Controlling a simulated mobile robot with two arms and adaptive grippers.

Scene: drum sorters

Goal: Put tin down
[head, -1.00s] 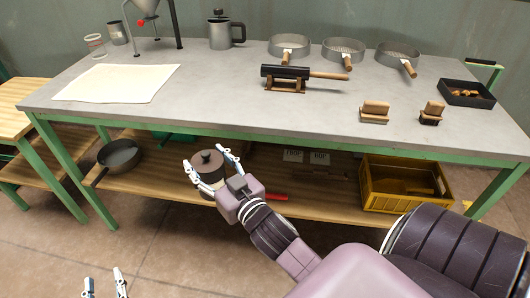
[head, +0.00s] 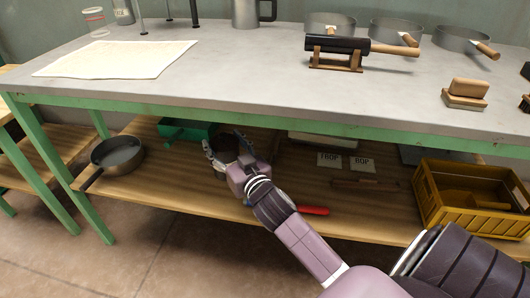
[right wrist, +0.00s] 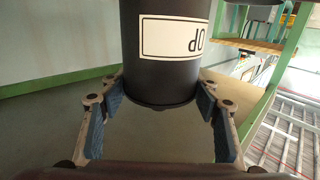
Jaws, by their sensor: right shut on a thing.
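The dark tin (head: 222,149) is held by my right gripper (head: 228,153), over the lower wooden shelf (head: 255,195) under the worktop. The fingers stand on both sides of the tin and partly hide it. In the right wrist view the tin (right wrist: 163,75) is dark with a white label, its letters upside down and cut off. The padded fingers (right wrist: 155,110) are on either side of its near end. I cannot tell whether the tin's base touches the shelf. My left gripper is out of view.
A pan (head: 117,153) and a green tray (head: 187,131) are left of the tin. Label cards (head: 329,159), a red-handled tool (head: 312,210) and a yellow crate (head: 468,203) are to the right. The worktop edge (head: 270,122) lies above. Shelf right of the gripper is partly free.

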